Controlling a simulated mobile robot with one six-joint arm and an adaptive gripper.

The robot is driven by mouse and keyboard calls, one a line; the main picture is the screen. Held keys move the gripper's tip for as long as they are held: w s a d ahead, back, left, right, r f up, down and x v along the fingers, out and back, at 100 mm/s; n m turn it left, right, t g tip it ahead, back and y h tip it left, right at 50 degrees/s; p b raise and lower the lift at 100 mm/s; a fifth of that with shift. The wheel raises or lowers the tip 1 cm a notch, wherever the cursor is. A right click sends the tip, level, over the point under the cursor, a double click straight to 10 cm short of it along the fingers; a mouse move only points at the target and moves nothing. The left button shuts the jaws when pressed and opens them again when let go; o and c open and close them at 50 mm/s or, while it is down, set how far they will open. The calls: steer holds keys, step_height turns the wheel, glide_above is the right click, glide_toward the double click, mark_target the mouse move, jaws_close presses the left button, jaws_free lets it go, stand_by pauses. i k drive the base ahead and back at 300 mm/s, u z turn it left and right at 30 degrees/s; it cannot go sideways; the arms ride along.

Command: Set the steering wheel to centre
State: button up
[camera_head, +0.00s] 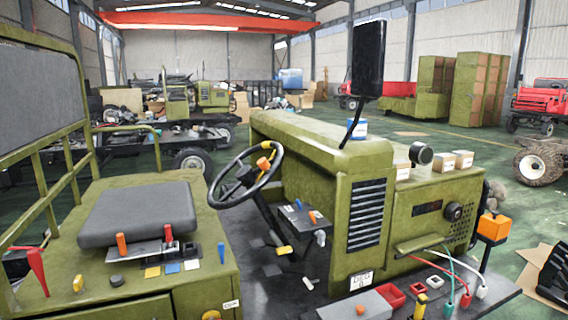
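I cannot tell from this view how far the wheel is turned. My gripper is not in view.
A grey seat (138,212) is left of the wheel, with levers in front of it. A dark mirror (368,60) rises over the green bonnet (320,135). Small boxes (463,160) and cables (465,280) are at the right. Open floor (400,135) lies behind.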

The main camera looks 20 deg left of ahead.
mark_target(246, 175)
steer(key=z, duration=1.3)
steer(key=k, duration=0.75)
steer(key=u, duration=2.05)
